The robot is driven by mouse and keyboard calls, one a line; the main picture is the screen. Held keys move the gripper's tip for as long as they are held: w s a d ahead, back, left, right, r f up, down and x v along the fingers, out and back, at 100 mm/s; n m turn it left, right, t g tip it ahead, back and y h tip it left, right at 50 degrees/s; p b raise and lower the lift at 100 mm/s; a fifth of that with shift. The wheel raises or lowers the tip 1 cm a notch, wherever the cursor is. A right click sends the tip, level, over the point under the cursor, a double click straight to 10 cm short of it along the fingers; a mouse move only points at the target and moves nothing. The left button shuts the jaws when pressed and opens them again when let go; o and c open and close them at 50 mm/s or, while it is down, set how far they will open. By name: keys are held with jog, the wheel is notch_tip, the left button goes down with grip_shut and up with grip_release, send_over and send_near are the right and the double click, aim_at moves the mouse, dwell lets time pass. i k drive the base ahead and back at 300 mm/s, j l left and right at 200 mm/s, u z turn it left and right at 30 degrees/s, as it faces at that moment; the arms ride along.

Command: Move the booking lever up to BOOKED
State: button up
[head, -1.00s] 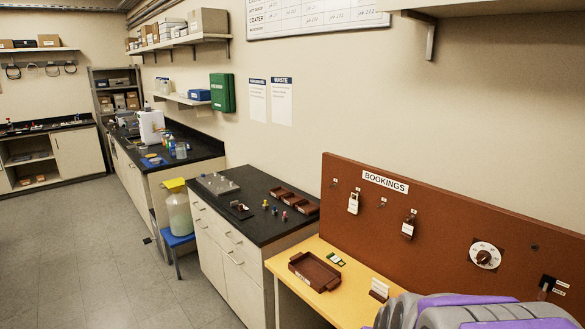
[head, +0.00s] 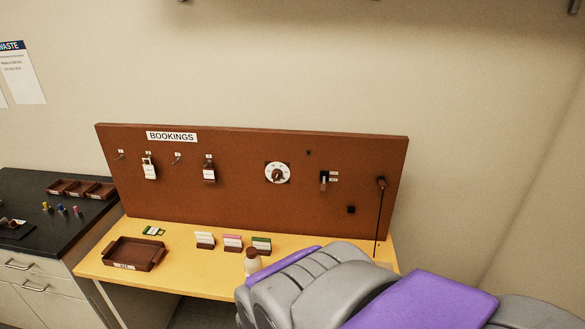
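The booking lever (head: 323,184) is on a small black plate on the right half of the brown bookings board (head: 240,210). Two small white labels (head: 334,176) sit one above the other to its right, too small to read. The handle appears to be at the lower part of the plate, but it is small and its exact setting is hard to tell. My grey and purple arm fills the bottom right, in front of the yellow table. My gripper is not in view, and nothing of mine touches the lever.
A white dial (head: 277,173) is left of the lever, and a thin black rod (head: 379,220) hangs to its right. Tags hang further left. A brown tray (head: 134,253), card holders (head: 232,242) and a pale bottle-like item (head: 252,262) are on or near the yellow table (head: 185,270).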

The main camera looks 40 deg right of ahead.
aim_at(324, 186)
jog(key=z, duration=1.2)
